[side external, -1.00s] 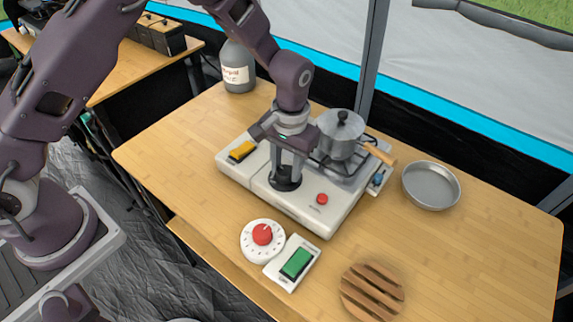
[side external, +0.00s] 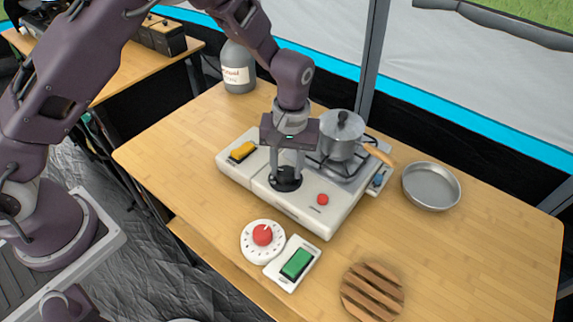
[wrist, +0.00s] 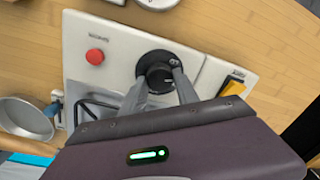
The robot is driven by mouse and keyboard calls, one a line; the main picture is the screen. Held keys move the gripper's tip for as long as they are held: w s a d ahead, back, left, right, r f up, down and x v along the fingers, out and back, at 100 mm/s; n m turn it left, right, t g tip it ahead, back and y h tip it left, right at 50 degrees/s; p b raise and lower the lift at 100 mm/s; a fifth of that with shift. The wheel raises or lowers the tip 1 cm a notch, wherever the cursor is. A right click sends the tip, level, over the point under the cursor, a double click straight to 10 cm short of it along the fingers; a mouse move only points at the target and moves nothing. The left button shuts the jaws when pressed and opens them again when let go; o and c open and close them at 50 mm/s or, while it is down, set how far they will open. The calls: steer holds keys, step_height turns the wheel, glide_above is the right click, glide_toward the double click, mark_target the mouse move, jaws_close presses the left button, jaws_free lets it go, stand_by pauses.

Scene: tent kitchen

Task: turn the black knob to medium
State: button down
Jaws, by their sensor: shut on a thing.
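The black knob (wrist: 158,76) sits on the white panel of the camp stove (wrist: 115,62), between a red button and a yellow switch. A dark dial ring surrounds it; the printed marks are too small to read, so I cannot tell its setting. In the side view the knob's dark base (side external: 285,184) shows beneath my fingers. My gripper (side external: 286,172) points down at the knob and is shut on it. In the wrist view its two fingers (wrist: 160,84) press on opposite sides of the knob.
A lidded pot (side external: 341,137) stands on the burner right of my gripper. A metal pan (side external: 431,186), a red-knobbed timer (side external: 262,240), a green switch (side external: 296,263) and a slatted wooden trivet (side external: 371,291) lie around the stove. The table's left part is bare.

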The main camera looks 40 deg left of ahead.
mark_target(288, 171)
steer(key=c, duration=0.9)
jaws_free()
step_height(288, 171, up, 7)
steer(key=shift+w+d+r, duration=0.1)
steer(key=shift+d, duration=0.05)
